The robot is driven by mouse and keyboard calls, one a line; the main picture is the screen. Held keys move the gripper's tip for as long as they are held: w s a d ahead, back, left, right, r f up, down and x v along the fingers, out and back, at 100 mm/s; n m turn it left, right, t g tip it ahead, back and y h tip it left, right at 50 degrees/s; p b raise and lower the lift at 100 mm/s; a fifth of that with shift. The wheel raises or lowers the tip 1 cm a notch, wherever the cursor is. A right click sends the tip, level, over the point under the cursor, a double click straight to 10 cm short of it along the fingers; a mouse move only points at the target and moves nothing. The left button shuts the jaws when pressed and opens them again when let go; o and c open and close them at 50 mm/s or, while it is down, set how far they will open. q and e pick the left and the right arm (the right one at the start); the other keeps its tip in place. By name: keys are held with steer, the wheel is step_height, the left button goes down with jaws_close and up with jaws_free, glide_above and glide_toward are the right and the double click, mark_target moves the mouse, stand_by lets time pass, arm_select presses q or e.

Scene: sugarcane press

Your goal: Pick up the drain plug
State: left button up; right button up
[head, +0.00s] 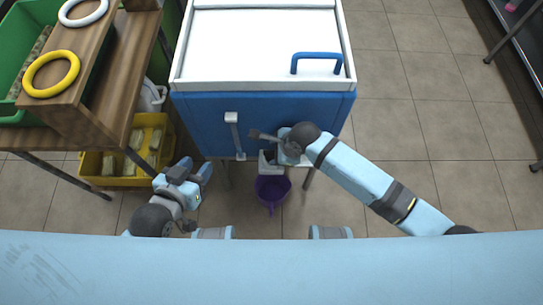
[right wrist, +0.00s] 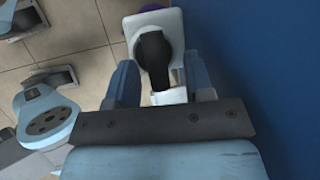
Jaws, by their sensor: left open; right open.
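The drain plug (right wrist: 153,50) shows in the right wrist view as a black, rounded piece at the white drain spout (right wrist: 177,28). My right gripper (right wrist: 160,66) is open, with one blue finger on each side of the plug. Whether the fingers touch it I cannot tell. In the head view, my right wrist covers the plug, and part of the white spout (head: 270,164) shows at the front of the blue press (head: 285,108). My left gripper (head: 197,170) is open and empty, left of the spout.
A purple bucket (head: 272,192) stands below the spout. A grey handle (head: 233,130) is on the press front. A yellow crate (head: 122,181) and a wooden table (head: 128,75) stand on the left.

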jaws_close()
steer(key=shift+r, duration=0.1)
stand_by(0.3)
